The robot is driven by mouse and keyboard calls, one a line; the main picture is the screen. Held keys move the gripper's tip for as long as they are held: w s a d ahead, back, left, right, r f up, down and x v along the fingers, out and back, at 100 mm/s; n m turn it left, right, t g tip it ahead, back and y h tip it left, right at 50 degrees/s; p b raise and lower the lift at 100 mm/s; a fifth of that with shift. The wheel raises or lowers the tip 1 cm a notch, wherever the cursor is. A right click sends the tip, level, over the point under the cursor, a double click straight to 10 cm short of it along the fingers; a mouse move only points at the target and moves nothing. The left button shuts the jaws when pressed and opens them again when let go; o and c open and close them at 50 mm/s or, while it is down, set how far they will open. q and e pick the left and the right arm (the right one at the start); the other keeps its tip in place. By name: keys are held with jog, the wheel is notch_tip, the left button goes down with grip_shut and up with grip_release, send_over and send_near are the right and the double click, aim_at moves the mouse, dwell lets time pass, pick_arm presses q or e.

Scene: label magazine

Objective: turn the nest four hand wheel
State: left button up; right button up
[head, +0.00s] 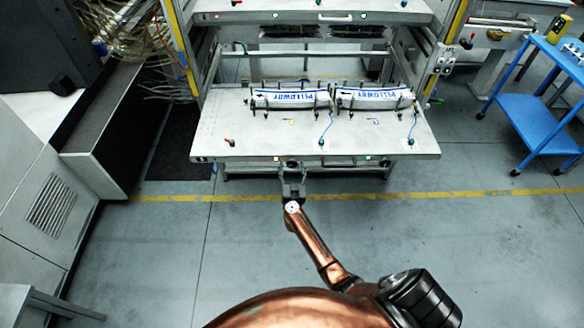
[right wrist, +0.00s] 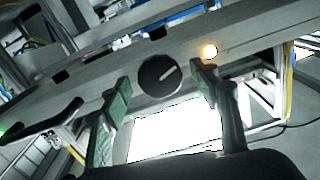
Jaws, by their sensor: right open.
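A dark round hand wheel (right wrist: 160,76) with a white pointer line sits on the front edge of the grey table in the right wrist view. The pointer tilts up to the right. The wheel shows small and dark in the head view (head: 292,163); no nest number is readable on it. My right gripper (head: 293,178) is in front of the table edge. In the right wrist view its fingers (right wrist: 161,78) with green pads are open, one on each side of the wheel. I see no clear contact with it. My left gripper is not in view.
An amber light (right wrist: 209,51) is beside the wheel on the edge, and a green light (head: 368,158) is further right. Two white label packs (head: 290,97) (head: 374,98) lie on the table (head: 240,130). A blue cart (head: 535,110) stands right. Floor in front is clear.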

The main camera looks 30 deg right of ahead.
jog(key=c, duration=1.2)
jog(key=shift+o, duration=0.2)
jog(key=m+p, duration=0.1)
jog(key=m, duration=0.4)
jog(key=shift+m, duration=0.4)
jog(key=m, duration=0.5)
jog(key=shift+f, duration=0.1)
jog(key=m+b, duration=0.1)
jog(key=m, duration=0.6)
jog(key=shift+d+f, duration=0.1)
